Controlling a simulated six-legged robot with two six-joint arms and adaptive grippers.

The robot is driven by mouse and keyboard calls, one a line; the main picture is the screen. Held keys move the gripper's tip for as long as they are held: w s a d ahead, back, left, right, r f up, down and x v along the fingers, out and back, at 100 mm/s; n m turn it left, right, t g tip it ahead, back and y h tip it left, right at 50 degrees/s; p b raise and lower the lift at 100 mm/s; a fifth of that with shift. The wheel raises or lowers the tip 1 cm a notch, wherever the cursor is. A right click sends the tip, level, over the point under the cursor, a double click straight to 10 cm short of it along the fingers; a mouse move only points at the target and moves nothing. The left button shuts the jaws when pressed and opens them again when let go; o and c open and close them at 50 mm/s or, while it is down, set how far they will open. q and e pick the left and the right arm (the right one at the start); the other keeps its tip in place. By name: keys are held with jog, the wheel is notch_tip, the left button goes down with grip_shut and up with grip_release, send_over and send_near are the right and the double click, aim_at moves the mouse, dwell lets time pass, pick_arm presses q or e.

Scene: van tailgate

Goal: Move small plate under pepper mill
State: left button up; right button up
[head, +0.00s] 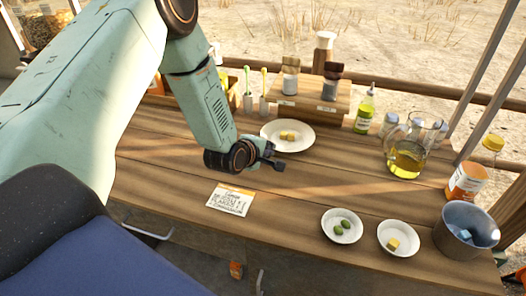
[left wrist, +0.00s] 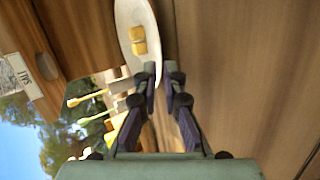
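A white plate (head: 300,135) with yellow pieces lies mid-table; it also shows in the left wrist view (left wrist: 125,20). Two mills with brown tops, a left one (head: 290,80) and a right one (head: 331,82), stand at the wooden stand (head: 312,106); a taller one (head: 322,58) is behind. Which is the pepper mill I cannot tell. My left gripper (head: 279,164) is open at the plate's near rim; its fingertips (left wrist: 162,78) are slightly apart. Contact is unclear. My right gripper is not in view.
A lemon card (head: 230,200) lies in front of the left gripper. The table between plate and small dishes is clear.

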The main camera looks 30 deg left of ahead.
aim_at(272, 157)
pick_arm(q)
jog(key=x, duration=0.2)
jog(key=shift+w+a+f, duration=0.2)
jog(key=shift+f, duration=0.05)
jog(key=shift+w+f, duration=0.1)
jog(key=shift+w, duration=0.15)
jog(key=shift+d, duration=0.25)
jog(key=shift+w+a, duration=0.1)
jog(key=shift+a, duration=0.1)
grip_shut()
jog(key=shift+d, duration=0.1)
